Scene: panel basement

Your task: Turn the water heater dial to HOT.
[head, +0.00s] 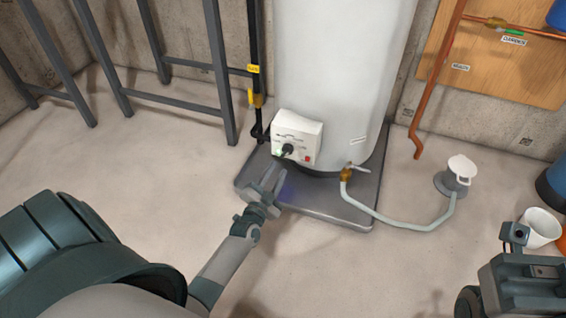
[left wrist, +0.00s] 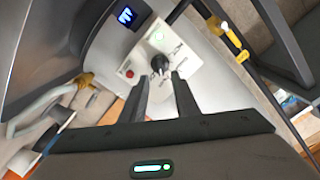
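The white water heater (head: 335,70) stands on a dark square base. Its white control box (head: 297,137) is low on the front, with a black dial (head: 287,149) and a red button (head: 307,158). In the left wrist view the dial (left wrist: 159,63) lies just beyond and between my fingertips. My left gripper (head: 274,171) is open and empty, its fingers pointing at the dial, seemingly just short of it. The dial's lettering is too small to read. A dark part of my right arm shows at bottom right; its fingers are not visible.
A brass valve (head: 346,174) with a pale hose (head: 400,222) runs to a floor drain (head: 455,182) on the right. A dark pipe with a yellow tag (head: 253,69) and a metal rack (head: 180,90) stand left. A white bucket (head: 541,227) is at right. The front floor is clear.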

